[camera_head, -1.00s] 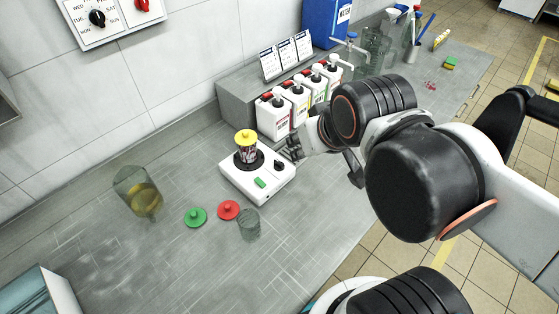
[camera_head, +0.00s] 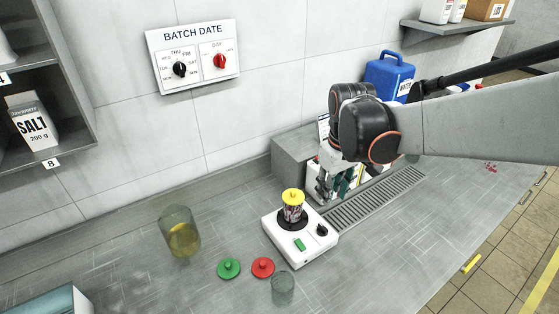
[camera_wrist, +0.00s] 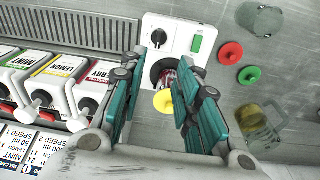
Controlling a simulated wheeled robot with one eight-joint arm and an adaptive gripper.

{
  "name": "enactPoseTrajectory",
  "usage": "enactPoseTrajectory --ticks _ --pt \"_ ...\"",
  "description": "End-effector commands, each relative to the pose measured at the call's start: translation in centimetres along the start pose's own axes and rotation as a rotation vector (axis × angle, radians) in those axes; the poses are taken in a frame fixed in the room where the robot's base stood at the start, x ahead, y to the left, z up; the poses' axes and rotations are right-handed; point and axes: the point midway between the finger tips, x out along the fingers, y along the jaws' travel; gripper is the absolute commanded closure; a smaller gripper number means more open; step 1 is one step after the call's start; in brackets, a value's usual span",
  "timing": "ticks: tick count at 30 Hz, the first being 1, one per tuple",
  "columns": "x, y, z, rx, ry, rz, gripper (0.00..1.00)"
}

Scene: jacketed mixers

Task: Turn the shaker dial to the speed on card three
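The shaker (camera_head: 276,240) is a white box on the bench with a black dial (camera_head: 321,230), a green switch (camera_head: 300,245) and a yellow-lidded cup (camera_head: 292,205) on its round plate. My gripper (camera_head: 334,190) hangs behind and right of the shaker, in front of the bottles. In the wrist view my gripper (camera_wrist: 158,85) has its teal fingers spread, with nothing held. The dial (camera_wrist: 158,37) shows beyond the fingers, untouched; its setting is too small to read. Cards (camera_wrist: 50,150) show at lower left, partly cut off, with "SPEED" lines. In the head view my arm mostly hides them.
Pump bottles (camera_wrist: 62,80) stand beside a drain grate (camera_head: 378,196). A green lid (camera_head: 228,268), a red lid (camera_head: 262,267), a clear glass (camera_head: 283,288) and a jug of yellow liquid (camera_head: 180,232) stand left and front. A blue water can (camera_head: 388,78) is behind.

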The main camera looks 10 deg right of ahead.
Motion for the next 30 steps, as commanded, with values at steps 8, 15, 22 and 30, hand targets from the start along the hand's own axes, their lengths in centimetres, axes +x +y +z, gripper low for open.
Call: enactPoseTrajectory --ticks 8,15,22,30 --pt "2.6 0.7 -1.7 -0.056 -0.071 -0.031 0.7" --pt "4.6 0.6 -1.6 -0.061 -0.077 -0.034 0.7" --pt "9.1 0.5 -1.2 -0.06 -0.076 -0.034 0.7" --pt "14.0 0.3 -0.8 -0.06 -0.076 -0.034 0.7"
